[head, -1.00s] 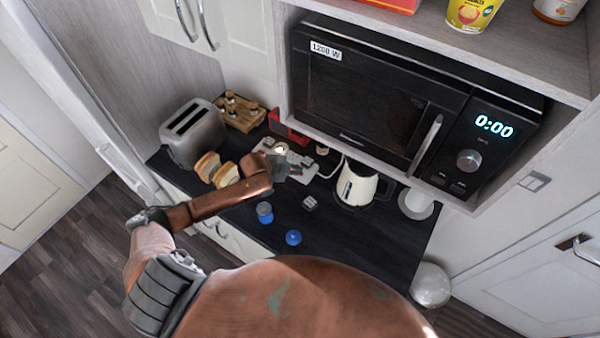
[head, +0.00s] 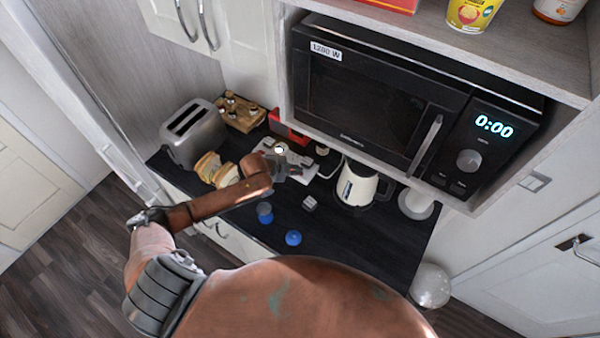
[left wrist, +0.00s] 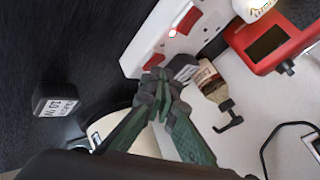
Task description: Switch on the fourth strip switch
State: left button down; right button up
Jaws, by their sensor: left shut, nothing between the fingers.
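A white power strip (left wrist: 133,60) with red rocker switches lies at the back of the dark counter. In the left wrist view one red switch (left wrist: 187,20) is near the top, with a small lit red light by it. Another red switch (left wrist: 153,62) is just beyond my fingertips. My left gripper (left wrist: 160,84) is shut and empty at the near end of the strip; whether it touches the switch I cannot tell. The head view shows my left gripper (head: 290,168) over the strip (head: 303,174), partly covering it. My right gripper is not in view.
A toaster (head: 190,134), bread (head: 224,172) and bottle rack (head: 240,112) stand left of the strip. A kettle (head: 357,188) stands to its right. A microwave (head: 375,110) overhangs the back.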

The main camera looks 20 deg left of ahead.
pick_arm(q)
jog(key=shift+a+f, duration=0.1)
jog(key=shift+f, duration=0.3)
dwell(0.5)
jog(key=shift+r+p, duration=0.55)
jog(key=shift+p, duration=0.1)
notch_tip(320, 180, up, 7)
jog(key=d+p, duration=0.1)
jog(key=p, duration=0.5)
jog(key=shift+p, duration=0.4)
